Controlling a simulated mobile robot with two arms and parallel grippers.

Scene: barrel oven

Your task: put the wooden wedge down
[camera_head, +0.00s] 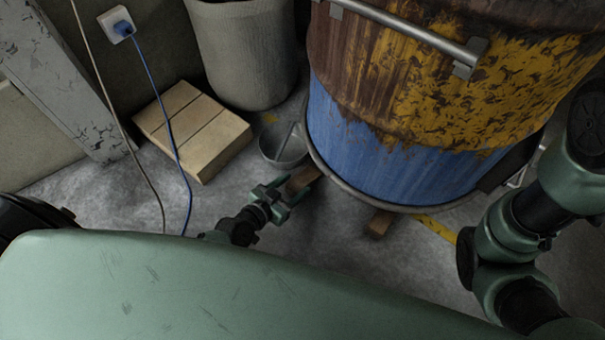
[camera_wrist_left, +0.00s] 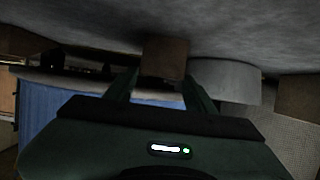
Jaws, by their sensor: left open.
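A brown wooden wedge (camera_head: 304,180) lies on the concrete floor at the lower left edge of the barrel (camera_head: 400,165). My left gripper (camera_head: 284,191) is low over the floor, open, with its fingertips at the wedge's near end. In the left wrist view, which is upside down, the wedge (camera_wrist_left: 165,58) shows between and just beyond the two open fingers (camera_wrist_left: 160,88). I cannot tell whether a finger touches it. A second wooden wedge (camera_head: 380,222) lies under the barrel's front edge. My right gripper is out of view.
A small grey metal bucket (camera_head: 283,153) stands just behind the wedge, close to the barrel. A wooden pallet-like block (camera_head: 195,130) and a large grey bin (camera_head: 243,60) stand behind. A blue cable (camera_head: 172,140) runs from the wall socket (camera_head: 117,25) down to the floor.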

